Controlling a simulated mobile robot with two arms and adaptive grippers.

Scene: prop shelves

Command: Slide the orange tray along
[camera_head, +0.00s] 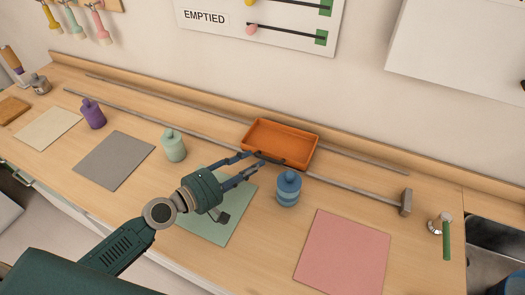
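The orange tray (293,135) sits on the wooden bench, right of the middle, between two thin metal rails. A dark bar (272,160), like a handle, is on its near side. My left gripper (256,161) reaches in from the lower left. Its two fingers are apart, with their tips at the left end of the dark bar. I cannot tell whether they touch it. My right gripper is not in view.
A grey block (406,202) is at the near rail's (345,188) right end. The rails are clear left of the tray.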

